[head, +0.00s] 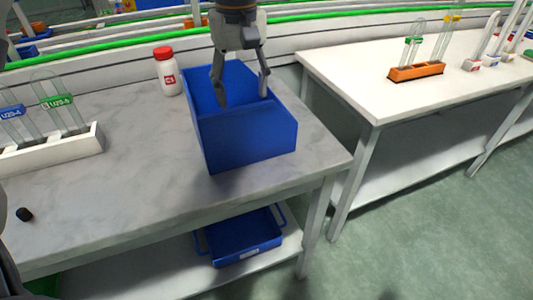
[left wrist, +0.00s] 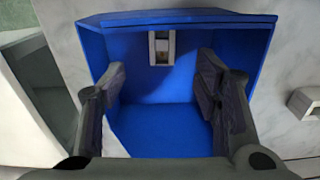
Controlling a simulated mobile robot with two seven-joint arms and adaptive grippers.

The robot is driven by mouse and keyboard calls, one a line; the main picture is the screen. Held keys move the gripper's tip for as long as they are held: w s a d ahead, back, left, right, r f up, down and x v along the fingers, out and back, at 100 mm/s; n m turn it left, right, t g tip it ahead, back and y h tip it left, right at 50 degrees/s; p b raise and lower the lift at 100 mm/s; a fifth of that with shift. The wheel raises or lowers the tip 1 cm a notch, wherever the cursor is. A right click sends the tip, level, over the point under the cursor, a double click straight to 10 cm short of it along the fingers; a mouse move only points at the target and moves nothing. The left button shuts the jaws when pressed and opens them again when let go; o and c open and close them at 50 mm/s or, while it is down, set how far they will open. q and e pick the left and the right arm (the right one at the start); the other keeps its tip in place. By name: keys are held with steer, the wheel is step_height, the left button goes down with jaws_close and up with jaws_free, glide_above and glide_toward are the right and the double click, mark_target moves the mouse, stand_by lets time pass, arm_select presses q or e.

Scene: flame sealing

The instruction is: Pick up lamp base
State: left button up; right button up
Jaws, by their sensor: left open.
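My left gripper (head: 240,92) points down into the open blue box (head: 246,140) on the marble table, its fingers spread apart with nothing between them. In the left wrist view my left gripper (left wrist: 160,88) shows open over the inside of the blue box (left wrist: 190,18). A small grey-white piece with a dark slot (left wrist: 161,47) is in the box against one wall, beyond the fingertips. I cannot tell for sure whether it is the lamp base. The box's front wall hides it in the head view. My right gripper is not in view.
A white bottle with a red cap (head: 167,76) stands left of the box. A white rack with tubes (head: 60,153) is at the left. A small black piece (head: 25,214) lies near the front edge. A blue tray (head: 245,243) is on the lower shelf.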

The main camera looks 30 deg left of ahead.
arm_select(q)
steer(key=f, duration=0.6)
steer(key=shift+w+a, duration=0.15)
steer(key=shift+a, duration=0.2)
step_height(320, 180, down, 6)
steer(key=shift+f, duration=0.1)
steer(key=c, duration=1.2)
